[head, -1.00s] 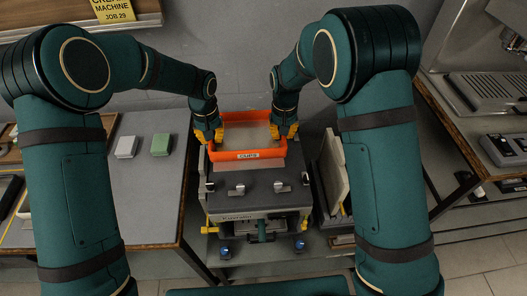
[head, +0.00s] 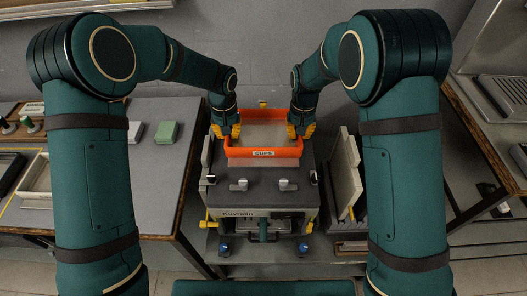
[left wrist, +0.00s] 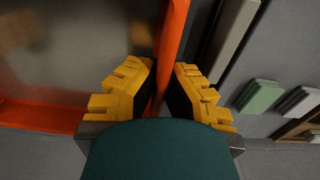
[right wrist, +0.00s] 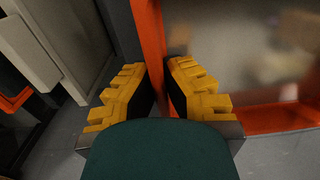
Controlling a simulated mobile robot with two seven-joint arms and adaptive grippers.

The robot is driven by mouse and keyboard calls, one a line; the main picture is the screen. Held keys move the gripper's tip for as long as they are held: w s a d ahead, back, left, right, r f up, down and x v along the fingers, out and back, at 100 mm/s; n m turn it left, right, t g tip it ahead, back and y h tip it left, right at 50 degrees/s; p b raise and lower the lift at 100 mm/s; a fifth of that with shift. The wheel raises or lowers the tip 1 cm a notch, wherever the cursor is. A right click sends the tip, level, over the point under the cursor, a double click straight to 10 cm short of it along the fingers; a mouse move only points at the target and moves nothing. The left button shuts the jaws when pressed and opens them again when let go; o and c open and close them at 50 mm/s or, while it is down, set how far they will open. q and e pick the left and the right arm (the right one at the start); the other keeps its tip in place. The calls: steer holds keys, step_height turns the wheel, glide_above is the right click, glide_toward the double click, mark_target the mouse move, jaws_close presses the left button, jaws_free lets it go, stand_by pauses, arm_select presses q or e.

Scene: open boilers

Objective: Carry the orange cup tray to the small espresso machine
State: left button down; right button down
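The orange tray (head: 234,152), labelled CUPS, is at the rear top of a dark grey machine with knobs (head: 263,203), which looks like the small espresso machine. I cannot tell whether the tray rests on it or hangs just above. My left gripper (head: 226,131) is shut on the tray's left wall, which shows between its yellow fingers in the left wrist view (left wrist: 165,70). My right gripper (head: 300,131) is shut on the right wall, also seen in the right wrist view (right wrist: 156,68). The tray looks roughly level. No cups are clearly visible inside.
A grey table (head: 155,190) stands at left with a green block (head: 166,132) and a white block (head: 135,131). Pale upright panels (head: 347,170) stand close to the machine's right side. A wood-edged bench (head: 470,120) is at far right. A grey wall lies behind.

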arm_select(q)
steer(key=shift+f, duration=0.2)
arm_select(e)
steer(key=shift+f, duration=0.2)
